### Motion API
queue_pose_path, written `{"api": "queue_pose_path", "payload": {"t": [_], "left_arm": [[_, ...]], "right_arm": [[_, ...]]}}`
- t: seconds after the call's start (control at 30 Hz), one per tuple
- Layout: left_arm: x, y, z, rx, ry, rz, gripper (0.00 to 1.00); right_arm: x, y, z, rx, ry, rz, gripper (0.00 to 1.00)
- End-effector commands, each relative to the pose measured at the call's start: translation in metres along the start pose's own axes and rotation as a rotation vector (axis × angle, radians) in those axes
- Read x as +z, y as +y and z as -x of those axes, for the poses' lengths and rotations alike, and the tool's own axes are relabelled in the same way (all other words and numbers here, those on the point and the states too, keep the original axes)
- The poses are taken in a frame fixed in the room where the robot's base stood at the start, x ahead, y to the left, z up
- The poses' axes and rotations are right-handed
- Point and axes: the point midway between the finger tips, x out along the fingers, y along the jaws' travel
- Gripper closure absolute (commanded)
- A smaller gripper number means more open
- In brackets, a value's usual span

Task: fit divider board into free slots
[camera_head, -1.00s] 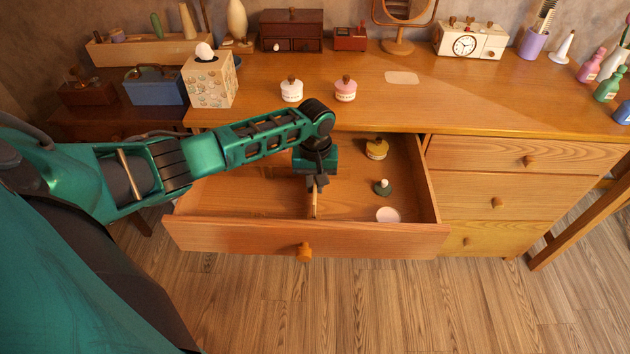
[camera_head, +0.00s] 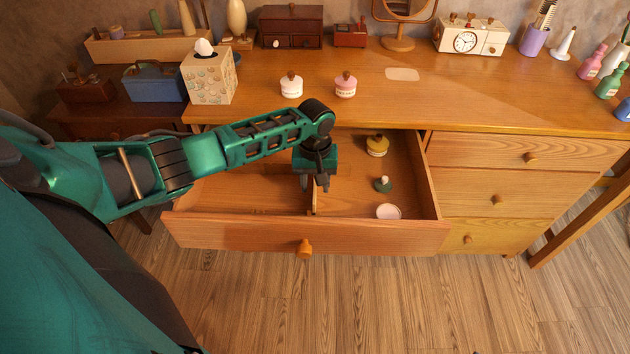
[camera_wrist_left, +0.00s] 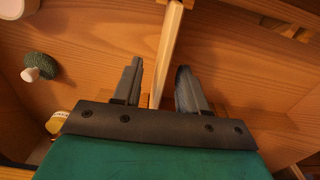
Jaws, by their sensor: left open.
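The divider board (camera_head: 314,201) is a thin light-wood strip in the open drawer (camera_head: 215,234). It stands on edge, running front to back near the middle, its front end at the drawer's front panel. In the left wrist view the board (camera_wrist_left: 168,48) passes between the fingers of my left gripper (camera_wrist_left: 158,82). The fingers are apart, with a gap on each side of the board. In the head view my left gripper (camera_head: 316,186) is over the board and hides its rear part. Whether both ends sit in slots I cannot tell. My right gripper is not in view.
Right of the board, the drawer holds a yellow jar (camera_head: 377,146), a green item with a white knob (camera_head: 382,184) and a pale pink disc (camera_head: 388,211). The left part looks empty. White (camera_head: 291,87) and pink (camera_head: 345,87) jars stand on the dresser top.

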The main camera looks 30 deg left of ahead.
Motion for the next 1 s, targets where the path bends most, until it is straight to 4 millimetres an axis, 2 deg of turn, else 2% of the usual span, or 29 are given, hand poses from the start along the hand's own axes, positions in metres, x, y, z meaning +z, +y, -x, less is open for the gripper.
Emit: {"api": "queue_pose_path", "payload": {"t": [0.13, 0.23, 0.5, 0.7, 0.83, 1.0], "left_arm": [[0.000, 0.000, 0.006, 0.000, 0.001, 0.000, 0.58], [-0.001, 0.000, 0.020, 0.002, 0.002, -0.001, 0.58], [-0.001, 0.000, 0.079, 0.002, 0.003, -0.002, 0.58], [-0.001, 0.000, 0.114, 0.001, 0.002, 0.001, 0.58], [0.000, 0.000, 0.126, 0.000, 0.001, 0.000, 0.58], [0.000, 0.000, 0.130, 0.000, 0.000, 0.000, 0.58]], "right_arm": [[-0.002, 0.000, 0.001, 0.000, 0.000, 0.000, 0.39], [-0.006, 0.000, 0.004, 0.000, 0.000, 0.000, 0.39], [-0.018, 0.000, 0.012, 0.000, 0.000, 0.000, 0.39], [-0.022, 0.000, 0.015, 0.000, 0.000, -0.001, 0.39], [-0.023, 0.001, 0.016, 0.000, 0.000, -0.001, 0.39], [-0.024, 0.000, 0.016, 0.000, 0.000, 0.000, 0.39]]}}
